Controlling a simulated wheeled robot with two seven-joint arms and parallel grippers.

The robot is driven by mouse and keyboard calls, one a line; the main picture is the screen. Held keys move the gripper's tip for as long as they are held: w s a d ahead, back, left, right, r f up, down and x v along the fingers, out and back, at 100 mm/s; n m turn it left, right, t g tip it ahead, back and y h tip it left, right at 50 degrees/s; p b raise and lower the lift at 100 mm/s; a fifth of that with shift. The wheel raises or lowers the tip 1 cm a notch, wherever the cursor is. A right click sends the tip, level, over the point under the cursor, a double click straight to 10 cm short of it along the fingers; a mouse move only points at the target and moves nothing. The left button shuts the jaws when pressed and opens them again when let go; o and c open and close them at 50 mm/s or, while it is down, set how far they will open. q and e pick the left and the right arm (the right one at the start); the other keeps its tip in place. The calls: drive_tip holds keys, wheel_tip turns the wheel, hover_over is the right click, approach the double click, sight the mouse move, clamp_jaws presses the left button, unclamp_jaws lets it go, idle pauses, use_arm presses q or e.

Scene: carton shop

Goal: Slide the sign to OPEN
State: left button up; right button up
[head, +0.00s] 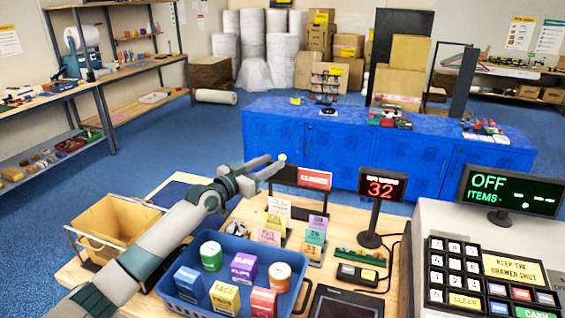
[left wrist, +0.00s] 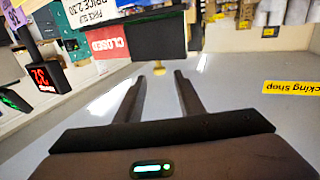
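The sign stands on the counter; its red panel reading CLOSED (head: 314,179) shows at the right, and a dark cover (head: 286,175) hides its left part. A small cream knob (head: 282,158) sits at the top of the dark cover. My left gripper (head: 268,168) reaches in from the left, its fingertips close to the knob. In the left wrist view, upside down, the gripper (left wrist: 159,80) is open, and the knob (left wrist: 158,70) shows just beyond the gap between its fingers. The CLOSED panel (left wrist: 107,42) is beside the dark cover (left wrist: 158,38). My right gripper is not seen.
Price cards (head: 275,225), a red 32 display (head: 381,187) and a card reader (head: 357,274) are near the sign. A blue cabinet (head: 375,150) stands behind.

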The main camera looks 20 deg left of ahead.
sight(280, 157)
use_arm(q)
drive_tip(key=b+x, duration=0.2)
drive_tip(key=x, duration=0.3)
drive_tip(key=shift+f, duration=0.15)
drive_tip(key=shift+w+d+b, duration=0.3)
drive_tip(key=shift+w+b, duration=0.1)
drive_tip(key=shift+w, duration=0.1)
clamp_jaws()
